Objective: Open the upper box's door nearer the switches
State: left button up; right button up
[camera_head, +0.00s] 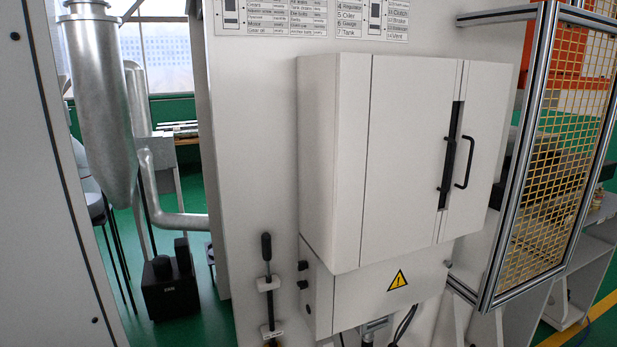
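The upper box (405,150) is a light grey cabinet on a pale upright panel. Its front has a wide door face (405,190) on the left and a narrower one (485,150) on the right, with a seam between them. Both look closed. A dark vertical strip with a black handle (449,160) lies along the seam. A second black handle (468,162) stands out on the right face. Black knobs, possibly the switches (303,266), sit on the left side of the lower box (375,296). Neither gripper is in view.
A black-gripped lever (267,262) stands left of the lower box. A metal frame with yellow mesh (555,150) stands close on the right. A yellow warning triangle (398,281) marks the lower box. Printed label sheets (310,17) are above. Cables hang below.

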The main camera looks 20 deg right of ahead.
aim_at(411, 98)
jog(key=z, duration=1.25)
